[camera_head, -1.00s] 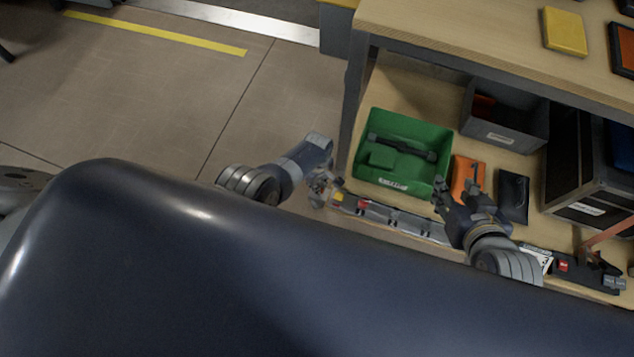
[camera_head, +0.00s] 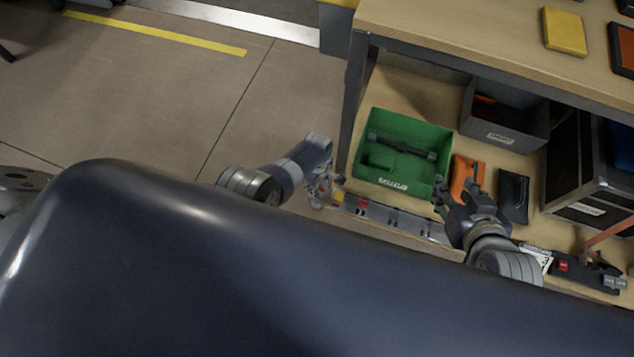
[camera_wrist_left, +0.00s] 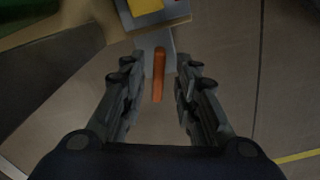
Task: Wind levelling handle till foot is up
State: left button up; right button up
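The levelling handle shows in the left wrist view as an orange grip (camera_wrist_left: 158,76) on a grey plate (camera_wrist_left: 153,42). My left gripper (camera_wrist_left: 156,78) is open, with its fingers on either side of the grip and gaps showing on both sides. In the head view my left gripper (camera_head: 321,190) is at the left end of the grey rail along the shelf's front, small and partly unclear. My right gripper (camera_head: 457,190) is open and empty above the shelf front, near the orange pouch. I cannot make out the levelling foot.
On the lower shelf are a green bin (camera_head: 405,150) with a dark tool, a grey bin (camera_head: 503,115), an orange pouch (camera_head: 467,172) and a black pouch (camera_head: 513,195). A table leg (camera_head: 352,105) stands just behind my left gripper. The floor to the left is clear.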

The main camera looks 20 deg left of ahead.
pick_arm(q)
jog(key=shift+w+r, duration=0.1)
jog(key=shift+r, duration=0.1)
jog(key=shift+r, duration=3.6)
